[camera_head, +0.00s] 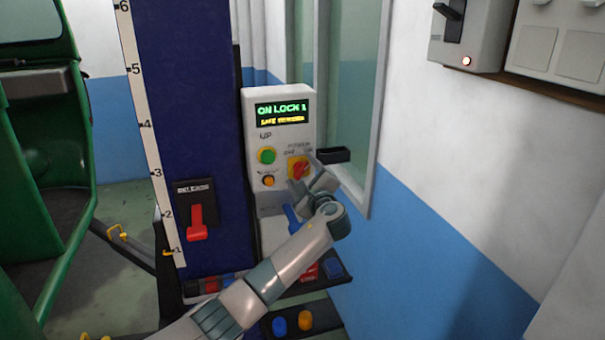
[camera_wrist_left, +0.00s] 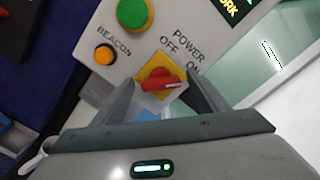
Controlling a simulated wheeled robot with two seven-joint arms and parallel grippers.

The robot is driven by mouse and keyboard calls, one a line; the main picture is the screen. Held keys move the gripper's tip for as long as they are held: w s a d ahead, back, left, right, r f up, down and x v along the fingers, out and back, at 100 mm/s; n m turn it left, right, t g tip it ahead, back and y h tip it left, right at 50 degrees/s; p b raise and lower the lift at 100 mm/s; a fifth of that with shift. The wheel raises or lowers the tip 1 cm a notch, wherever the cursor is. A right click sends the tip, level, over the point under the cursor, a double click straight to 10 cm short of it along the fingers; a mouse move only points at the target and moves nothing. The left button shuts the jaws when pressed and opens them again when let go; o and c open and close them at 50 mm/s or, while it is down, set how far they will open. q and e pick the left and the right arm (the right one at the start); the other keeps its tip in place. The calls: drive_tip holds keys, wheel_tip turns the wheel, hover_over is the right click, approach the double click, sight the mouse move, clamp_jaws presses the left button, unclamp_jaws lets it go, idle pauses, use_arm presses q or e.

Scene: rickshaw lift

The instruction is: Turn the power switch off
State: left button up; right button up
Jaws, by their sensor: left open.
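The power switch (camera_head: 298,167) is a red rotary knob on a yellow plate, on the front of a light grey control box (camera_head: 250,140). In the left wrist view the knob (camera_wrist_left: 161,84) lies nearly level, with OFF printed above it and ON to its upper right. My left gripper (camera_head: 306,174) is right at the switch. In the left wrist view my left gripper (camera_wrist_left: 160,88) is open, with one finger on either side of the knob; I cannot tell whether they touch it. My right gripper is out of view.
The box has a lit display (camera_head: 284,112), a green UP button (camera_head: 266,155) and an orange BEACON button (camera_head: 268,181). A blue column (camera_head: 190,110) with a red lever (camera_head: 197,222) stands to its left. A wall (camera_head: 450,230) and window frame (camera_head: 372,130) are close on the right.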

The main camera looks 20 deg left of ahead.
use_arm(q)
drive_tip(key=c, duration=1.1)
drive_tip(key=shift+o, duration=0.2)
drive_tip(key=shift+f+n+b, duration=0.3)
drive_tip(key=shift+n+b, duration=0.3)
drive_tip(key=shift+b, duration=0.45)
use_arm(e)
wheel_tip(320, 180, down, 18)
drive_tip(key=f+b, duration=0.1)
drive_tip(key=b, duration=1.6)
use_arm(q)
drive_tip(key=n, duration=0.7)
drive_tip(key=n+b, duration=0.1)
drive_tip(key=n, duration=0.6)
drive_tip(key=shift+f+n, duration=0.2)
drive_tip(key=shift+n, duration=0.2)
drive_tip(key=shift+b, duration=0.3)
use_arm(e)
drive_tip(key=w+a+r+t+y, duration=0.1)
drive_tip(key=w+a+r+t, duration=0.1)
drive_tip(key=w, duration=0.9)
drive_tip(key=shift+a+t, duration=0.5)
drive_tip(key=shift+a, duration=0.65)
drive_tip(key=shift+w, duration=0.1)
use_arm(q)
drive_tip(key=o, duration=1.1)
drive_tip(key=shift+r, duration=0.1)
drive_tip(key=shift+c, duration=0.2)
